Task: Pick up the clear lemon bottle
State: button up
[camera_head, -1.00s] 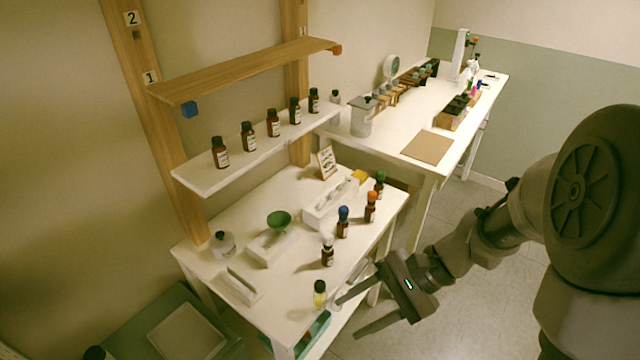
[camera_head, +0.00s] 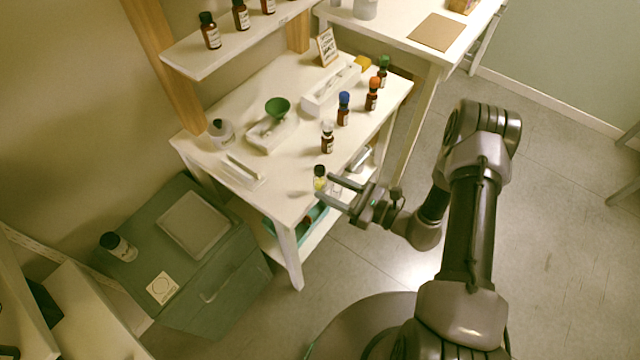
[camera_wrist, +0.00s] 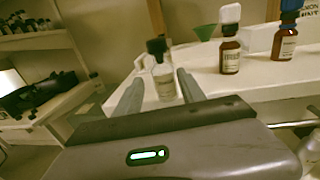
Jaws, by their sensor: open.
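The clear lemon bottle (camera_head: 319,180) has a black cap and pale yellow contents. It stands upright near the front corner of the white table, and in the wrist view (camera_wrist: 164,82) it shows between the two finger tips with a pale label. My gripper (camera_head: 334,190) is open, its fingers pointing at the bottle from the right. In the wrist view my gripper (camera_wrist: 158,90) has one finger on each side of the bottle's lower part. I cannot tell whether either finger touches it.
A white-capped brown bottle (camera_head: 327,138) stands behind the lemon bottle, then blue-capped (camera_head: 343,108), orange-capped (camera_head: 372,93) and green-capped (camera_head: 383,70) ones. A white tray (camera_head: 243,170) and a scale with a green bowl (camera_head: 277,107) stand left. A green cabinet (camera_head: 215,285) is at lower left.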

jog(key=b+x, duration=0.1)
jog(key=x, duration=0.5)
jog(key=shift+w+a, duration=0.15)
jog(key=shift+a, duration=0.15)
grip_shut()
